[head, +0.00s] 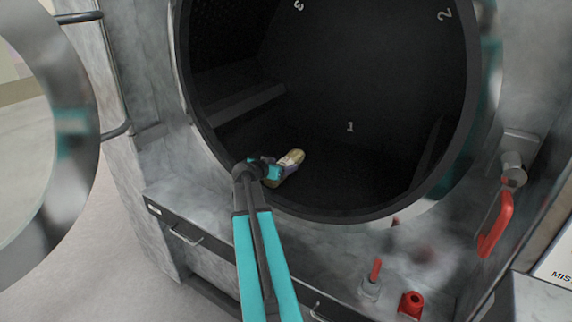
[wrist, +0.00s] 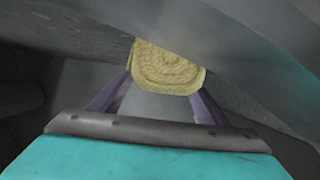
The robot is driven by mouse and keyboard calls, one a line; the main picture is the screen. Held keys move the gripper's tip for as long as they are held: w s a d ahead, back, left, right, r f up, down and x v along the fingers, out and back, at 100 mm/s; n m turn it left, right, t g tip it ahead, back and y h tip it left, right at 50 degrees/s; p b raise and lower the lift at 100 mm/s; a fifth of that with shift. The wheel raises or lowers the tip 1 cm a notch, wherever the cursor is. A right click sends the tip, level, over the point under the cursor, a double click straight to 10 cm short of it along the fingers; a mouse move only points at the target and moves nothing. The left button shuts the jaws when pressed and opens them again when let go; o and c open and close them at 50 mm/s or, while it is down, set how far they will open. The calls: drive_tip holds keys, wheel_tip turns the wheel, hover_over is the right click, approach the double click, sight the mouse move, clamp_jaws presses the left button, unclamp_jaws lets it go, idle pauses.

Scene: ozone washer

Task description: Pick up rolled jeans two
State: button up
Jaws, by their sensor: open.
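A small tan-yellow roll (head: 292,158), which fits the rolled jeans, lies on the dark floor of the washer drum near its front edge. In the wrist view its spiral end (wrist: 165,68) faces me. My gripper (head: 281,172) is inside the drum mouth, at the near end of the roll. Its two purple fingers (wrist: 166,88) are open, one at each side of the near end of the roll. I cannot tell whether they touch it. The arm and gripper hide part of the roll in the head view. No mark tells which jeans these are.
The round drum rim (head: 340,219) surrounds the arm's path. The drum wall carries the numbers 1, 2 and 3. The open round door (head: 75,150) is at the left. A red handle (head: 497,224) and red knob (head: 410,304) are at the right. The drum's middle looks clear.

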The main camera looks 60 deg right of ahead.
drive_tip(key=shift+d+f, duration=0.3)
drive_tip(key=shift+d, duration=0.2)
drive_tip(key=shift+c, duration=0.2)
drive_tip(key=c, duration=1.4)
drive_tip(key=shift+o, duration=0.2)
drive_tip(key=shift+r, duration=0.15)
wheel_tip(320, 180, up, 28)
drive_tip(key=b, duration=0.5)
drive_tip(key=shift+b, duration=0.3)
